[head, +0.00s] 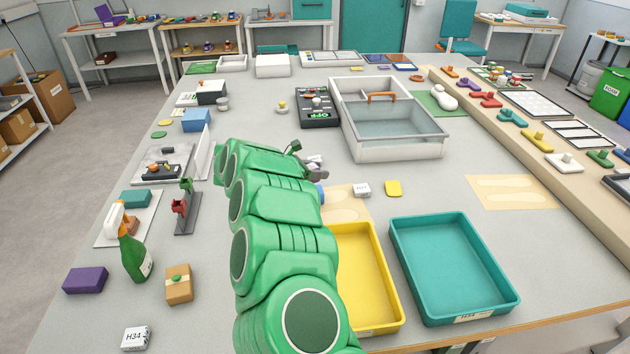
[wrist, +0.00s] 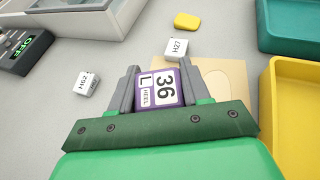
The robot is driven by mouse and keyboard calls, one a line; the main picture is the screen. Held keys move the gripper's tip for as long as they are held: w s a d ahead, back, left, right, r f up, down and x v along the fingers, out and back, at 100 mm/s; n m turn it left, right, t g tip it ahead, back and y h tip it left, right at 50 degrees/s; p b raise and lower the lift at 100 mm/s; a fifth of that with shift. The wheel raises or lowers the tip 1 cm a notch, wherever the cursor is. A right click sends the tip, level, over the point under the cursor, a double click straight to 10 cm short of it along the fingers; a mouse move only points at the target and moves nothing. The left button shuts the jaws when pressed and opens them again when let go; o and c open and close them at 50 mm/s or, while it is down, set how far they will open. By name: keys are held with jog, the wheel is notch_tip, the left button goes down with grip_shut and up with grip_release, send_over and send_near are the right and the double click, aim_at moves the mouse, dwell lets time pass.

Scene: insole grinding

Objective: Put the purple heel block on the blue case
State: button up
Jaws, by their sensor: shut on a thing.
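The purple heel block (wrist: 163,88) is between the two fingers of my gripper (wrist: 158,78) in the wrist view. Its white label reads 36, L and HEEL. My gripper is shut on it. In the head view my gripper (head: 315,170) shows only in part past my green arm, over the middle of the table, and the block cannot be made out clearly there. A blue box (head: 197,121), which looks like the blue case, sits on the table left of my arm and farther back, apart from my gripper.
A white box marked H27 (wrist: 176,49), another small white box (wrist: 86,84) and a yellow piece (wrist: 186,21) lie near my gripper. Yellow (head: 391,297) and teal (head: 488,290) trays are at front. A black device (head: 318,107) and a clear-lidded bin (head: 390,148) stand beyond.

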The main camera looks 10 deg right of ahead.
jog(key=shift+w+f, duration=0.65)
jog(key=shift+f, duration=0.2)
jog(key=shift+w+a+f, duration=0.1)
jog(key=shift+w+f, duration=0.2)
jog(key=shift+f, duration=1.6)
jog(key=shift+f, duration=0.1)
jog(key=o, duration=1.1)
